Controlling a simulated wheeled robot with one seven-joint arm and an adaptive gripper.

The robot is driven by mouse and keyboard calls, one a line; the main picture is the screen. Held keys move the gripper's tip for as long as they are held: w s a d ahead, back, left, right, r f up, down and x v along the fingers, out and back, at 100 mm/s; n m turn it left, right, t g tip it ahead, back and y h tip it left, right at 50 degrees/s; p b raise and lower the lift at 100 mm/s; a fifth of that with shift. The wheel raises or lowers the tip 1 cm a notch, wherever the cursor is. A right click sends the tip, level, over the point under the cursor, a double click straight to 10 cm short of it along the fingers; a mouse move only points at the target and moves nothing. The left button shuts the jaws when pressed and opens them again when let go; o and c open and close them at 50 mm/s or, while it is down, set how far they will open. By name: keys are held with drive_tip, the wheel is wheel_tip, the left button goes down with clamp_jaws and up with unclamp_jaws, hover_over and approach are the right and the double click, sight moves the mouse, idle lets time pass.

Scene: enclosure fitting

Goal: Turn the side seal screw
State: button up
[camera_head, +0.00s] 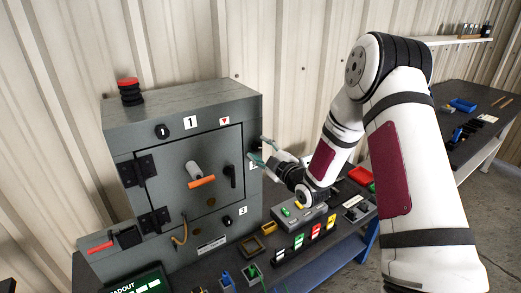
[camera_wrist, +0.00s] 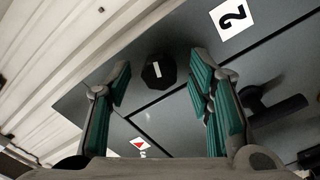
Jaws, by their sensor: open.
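The side seal screw (camera_wrist: 158,71) is a black, many-sided head with a white slot mark, on the grey enclosure's side face in the wrist view. A white label with a 2 (camera_wrist: 234,16) is to its upper right. My gripper (camera_wrist: 161,64) is open and empty, with one green-padded finger on each side of the screw in the picture. I cannot tell whether the fingers touch it. In the head view my gripper (camera_head: 260,149) is beside the right side of the enclosure (camera_head: 180,108); the side screw is hidden there.
The enclosure's front carries a black handle (camera_head: 230,176), an orange-tipped grey lever (camera_head: 200,182) and screws near labels 1 and 3. A red-topped black beacon (camera_head: 129,91) stands on top. Small bins and coloured parts crowd the bench below my gripper. A corrugated wall is behind.

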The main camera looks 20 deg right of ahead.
drive_tip(key=shift+w+a, duration=0.1)
drive_tip(key=shift+w, duration=0.25)
clamp_jaws()
drive_tip(key=shift+m, duration=0.3)
drive_tip(key=m, duration=0.5)
drive_tip(key=shift+p, duration=0.3)
drive_tip(key=m, duration=0.5)
drive_tip(key=shift+a+p, duration=0.1)
drive_tip(key=shift+p, duration=0.2)
drive_tip(key=shift+f, duration=0.1)
